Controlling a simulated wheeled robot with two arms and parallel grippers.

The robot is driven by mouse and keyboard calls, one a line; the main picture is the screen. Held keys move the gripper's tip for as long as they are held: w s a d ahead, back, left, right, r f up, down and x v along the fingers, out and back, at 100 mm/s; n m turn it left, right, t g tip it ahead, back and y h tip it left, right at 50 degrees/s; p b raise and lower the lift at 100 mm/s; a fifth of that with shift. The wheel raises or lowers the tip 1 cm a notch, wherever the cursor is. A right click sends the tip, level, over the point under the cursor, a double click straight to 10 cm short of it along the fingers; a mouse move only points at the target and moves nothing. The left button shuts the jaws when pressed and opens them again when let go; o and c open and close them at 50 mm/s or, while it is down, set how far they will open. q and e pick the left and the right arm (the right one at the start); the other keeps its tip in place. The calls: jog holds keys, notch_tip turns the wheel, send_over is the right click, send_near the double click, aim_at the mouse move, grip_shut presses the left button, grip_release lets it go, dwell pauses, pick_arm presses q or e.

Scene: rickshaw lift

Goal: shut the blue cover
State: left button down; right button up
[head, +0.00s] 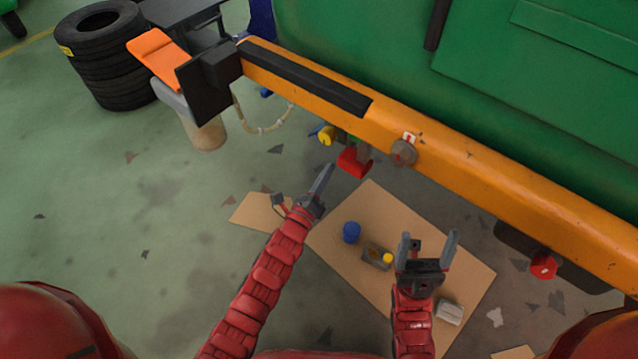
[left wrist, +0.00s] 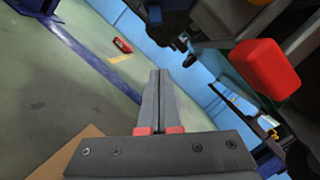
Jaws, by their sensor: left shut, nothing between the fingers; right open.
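I cannot make out for certain which thing is the blue cover. A small blue round can or cap (head: 351,232) sits on the cardboard sheet below the beam. My left gripper (head: 325,170) is shut and empty, below and left of a red block (head: 354,162) that hangs under the orange beam. The left wrist view shows its closed fingers (left wrist: 160,75) apart from a red block (left wrist: 264,68) at the upper right. My right gripper (head: 428,242) is open and empty above the cardboard, right of the blue can.
The orange beam (head: 490,170) crosses above my grippers, with green panels (head: 400,60) behind it. A yellow knob (head: 327,135) and a red knob (head: 542,266) sit under it. Cardboard (head: 375,205) holds a small box (head: 377,255). Stacked tires (head: 108,50) stand upper left; floor between is open.

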pick_arm(q)
jog(key=w+r+b, duration=0.1)
jog(key=w+r, duration=0.2)
jog(key=w, duration=0.2)
jog(key=shift+w+a+r+b, duration=0.2)
jog(key=shift+a+b, duration=0.15)
